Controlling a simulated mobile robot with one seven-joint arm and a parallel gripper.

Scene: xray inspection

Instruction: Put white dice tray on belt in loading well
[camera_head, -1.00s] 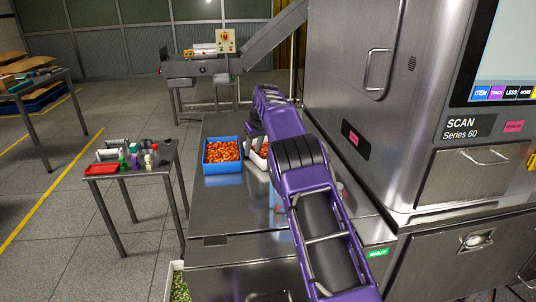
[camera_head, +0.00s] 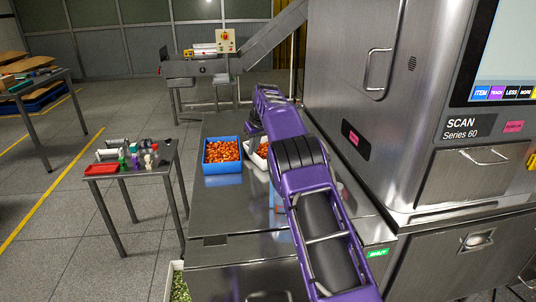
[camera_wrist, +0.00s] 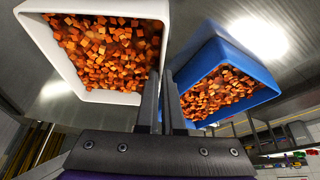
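The white dice tray (camera_wrist: 90,97) fills the upper left of the wrist view and holds orange dice. In the head view the white tray (camera_head: 250,158) is mostly hidden behind my purple arm, right of the blue tray. My gripper (camera_wrist: 161,78) is at the white tray's right wall, one finger inside and one outside, with only a narrow gap between them. It looks shut on that wall. The belt and loading well cannot be clearly made out.
A blue tray (camera_head: 207,164) of orange dice stands close beside the white tray on the steel table (camera_head: 222,210). The scan machine (camera_head: 340,70) stands at right. A side table (camera_head: 160,165) with small items stands left. The front of the steel table is clear.

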